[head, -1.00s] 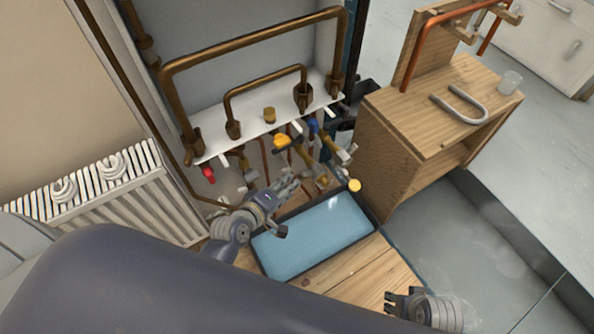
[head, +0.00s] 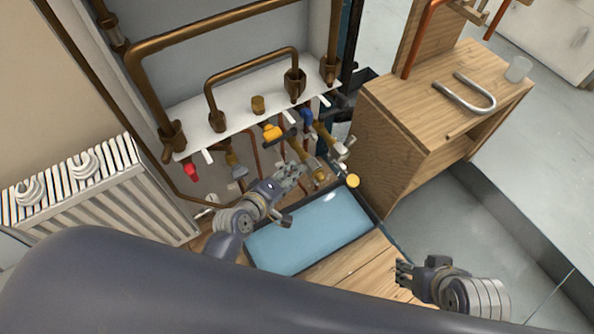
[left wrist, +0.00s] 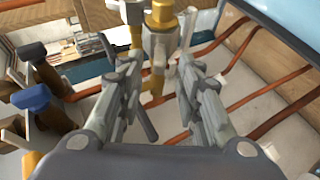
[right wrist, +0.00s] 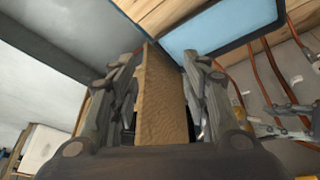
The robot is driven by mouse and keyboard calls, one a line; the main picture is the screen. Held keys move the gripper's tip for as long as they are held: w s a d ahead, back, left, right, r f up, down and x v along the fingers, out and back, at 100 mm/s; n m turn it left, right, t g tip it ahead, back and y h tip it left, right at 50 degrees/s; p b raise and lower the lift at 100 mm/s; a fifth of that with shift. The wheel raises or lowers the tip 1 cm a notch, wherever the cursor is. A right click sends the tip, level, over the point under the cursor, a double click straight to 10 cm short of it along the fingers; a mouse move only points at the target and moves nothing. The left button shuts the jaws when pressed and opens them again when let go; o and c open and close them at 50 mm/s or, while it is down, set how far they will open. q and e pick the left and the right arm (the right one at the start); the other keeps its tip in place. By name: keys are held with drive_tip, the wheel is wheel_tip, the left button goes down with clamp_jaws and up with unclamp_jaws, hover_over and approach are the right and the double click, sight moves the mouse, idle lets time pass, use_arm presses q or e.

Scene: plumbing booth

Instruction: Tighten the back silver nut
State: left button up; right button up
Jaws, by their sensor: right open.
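My left gripper (head: 292,178) is among the valves and pipes below the white shelf. In the left wrist view my left gripper (left wrist: 158,95) has its two fingers apart, with a gap between them. A silver nut (left wrist: 159,46) on a brass fitting (left wrist: 162,14) is just beyond the fingertips; I cannot tell whether they touch it. I cannot tell for sure whether this is the back nut. My right gripper (head: 408,275) is open and empty over the floor, right of the wooden boards. In the right wrist view a wooden panel shows between its fingers.
A blue-lined tray (head: 318,232) lies below the valves. The white shelf (head: 230,115) carries copper pipes above. A radiator (head: 90,190) is at left. A wooden bench (head: 430,110) with a bent grey pipe (head: 465,98) stands at right. Open floor lies in front of the bench.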

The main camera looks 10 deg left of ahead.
sight(310, 168)
use_arm(q)
drive_tip(key=b+x, duration=0.1)
drive_tip(key=x, duration=0.2)
drive_tip(key=shift+w+f, duration=0.15)
drive_tip(key=shift+w, duration=0.2)
drive_tip(key=shift+w+d+f, duration=0.15)
drive_tip(key=shift+w, duration=0.1)
use_arm(e)
drive_tip(key=w+a+r+t+y, duration=0.1)
drive_tip(key=w+a+r+t, duration=0.1)
drive_tip(key=w, duration=0.5)
drive_tip(key=shift+w+a+r+t, duration=0.3)
drive_tip(key=shift+r+t, duration=0.35)
drive_tip(key=shift+t, duration=0.35)
use_arm(q)
clamp_jaws()
